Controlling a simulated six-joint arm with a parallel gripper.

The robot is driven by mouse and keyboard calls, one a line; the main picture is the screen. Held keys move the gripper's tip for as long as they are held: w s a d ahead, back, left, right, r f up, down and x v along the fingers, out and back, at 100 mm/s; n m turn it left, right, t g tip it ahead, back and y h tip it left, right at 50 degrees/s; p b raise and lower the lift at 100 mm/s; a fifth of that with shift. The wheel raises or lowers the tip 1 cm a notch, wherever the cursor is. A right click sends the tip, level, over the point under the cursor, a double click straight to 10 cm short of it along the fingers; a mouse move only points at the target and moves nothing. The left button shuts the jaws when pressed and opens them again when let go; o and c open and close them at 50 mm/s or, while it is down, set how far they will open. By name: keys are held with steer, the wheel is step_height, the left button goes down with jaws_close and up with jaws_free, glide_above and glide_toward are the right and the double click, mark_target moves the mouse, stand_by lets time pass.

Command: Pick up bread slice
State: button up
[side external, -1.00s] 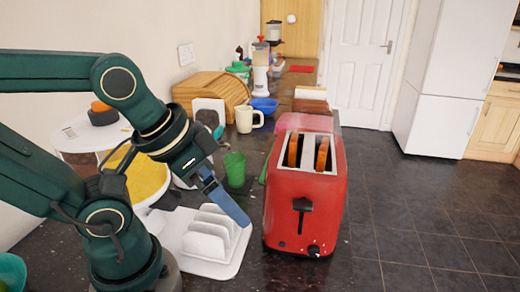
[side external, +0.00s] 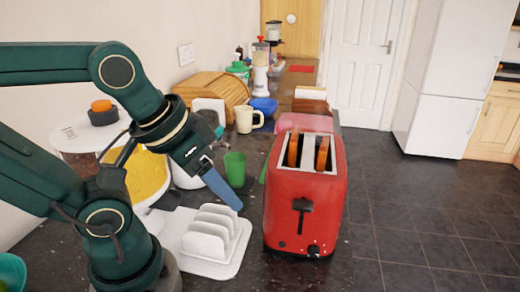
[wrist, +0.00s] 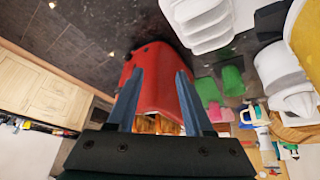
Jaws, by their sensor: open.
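Two browned bread slices (side external: 322,154) stand upright in the slots of a red toaster (side external: 300,212), with their top edges showing. In the wrist view, brown bread (wrist: 150,123) shows low in the frame, partly hidden by my gripper's dark base. My gripper (side external: 226,193) hangs to the left of the toaster, tilted down, apart from it. In the wrist view my gripper (wrist: 158,72) shows two blue fingers spread apart, with the red toaster (wrist: 152,85) beyond and nothing held between them.
A white toast rack (side external: 212,235) stands below my gripper, left of the toaster. A green cup (side external: 234,168), a cream mug (side external: 247,120), a blue bowl (side external: 264,106) and a wooden bread bin (side external: 215,90) stand behind. The toaster is close to the counter's right edge.

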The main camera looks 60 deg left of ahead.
steer(key=w+a+r+n+y, duration=0.1)
steer(key=w+a+r+n, duration=0.1)
steer(key=w+r+n, duration=0.3)
steer(key=n+g+y, duration=0.2)
steer(key=n, duration=0.1)
glide_toward(294, 135)
steer(key=s+a+f, duration=0.1)
steer(key=w+f, duration=0.2)
steer(key=shift+w+f, duration=0.15)
steer(key=shift+f, duration=0.2)
steer(key=shift+x, duration=2.6)
jaws_close()
